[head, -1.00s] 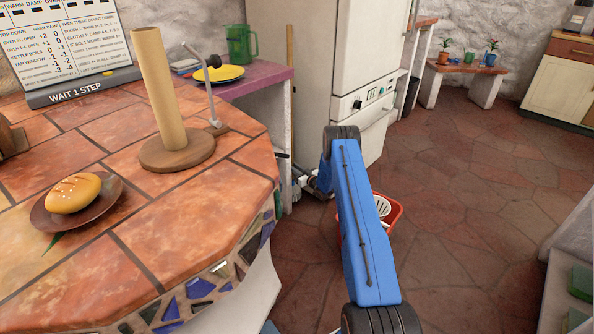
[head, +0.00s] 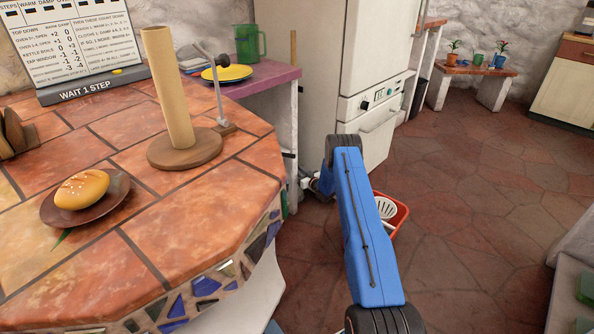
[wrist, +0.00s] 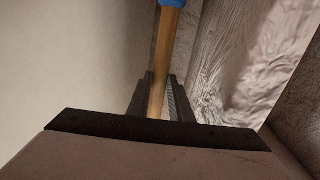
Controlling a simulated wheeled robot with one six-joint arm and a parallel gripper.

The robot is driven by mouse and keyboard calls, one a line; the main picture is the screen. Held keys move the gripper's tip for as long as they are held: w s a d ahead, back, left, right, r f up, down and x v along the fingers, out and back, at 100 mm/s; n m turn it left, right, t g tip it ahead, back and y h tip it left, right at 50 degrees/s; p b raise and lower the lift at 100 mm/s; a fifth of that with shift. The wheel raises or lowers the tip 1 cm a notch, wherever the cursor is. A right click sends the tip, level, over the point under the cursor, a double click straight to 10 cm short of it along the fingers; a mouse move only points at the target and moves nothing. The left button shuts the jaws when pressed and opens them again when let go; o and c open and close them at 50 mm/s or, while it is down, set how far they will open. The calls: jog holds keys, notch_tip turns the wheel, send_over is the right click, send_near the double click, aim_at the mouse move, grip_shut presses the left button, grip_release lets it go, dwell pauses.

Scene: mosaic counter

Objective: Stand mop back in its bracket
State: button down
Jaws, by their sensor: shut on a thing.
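The mop's wooden handle (wrist: 166,50) runs up between my jaws in the wrist view and ends in a blue cap (wrist: 172,3) at the top edge. My gripper (wrist: 158,96) is shut on this handle. In the head view a thin upright wooden pole (head: 293,55), likely the same handle, shows between the purple shelf and the white fridge. My blue arm reaches down toward that gap, and its far end is partly hidden behind the counter's edge. I cannot make out the mop head or the bracket in the current frames.
A tiled counter (head: 205,235) fills the left, with a wooden roll stand (head: 184,150) and a bun on a plate (head: 88,190). The fridge (head: 350,45) stands close to the pole. A red bucket (head: 401,218) is on the floor beside my arm. Floor at right is clear.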

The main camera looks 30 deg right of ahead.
jog(key=shift+r, duration=0.1)
dwell(0.3)
jog(key=c, duration=1.5)
grip_release()
jog(key=s+d, duration=0.1)
jog(key=s, duration=0.4)
jog(key=s+d, duration=0.1)
jog(key=s, duration=0.5)
jog(key=s+d, duration=0.1)
jog(key=s, duration=0.5)
jog(key=shift+r, duration=0.2)
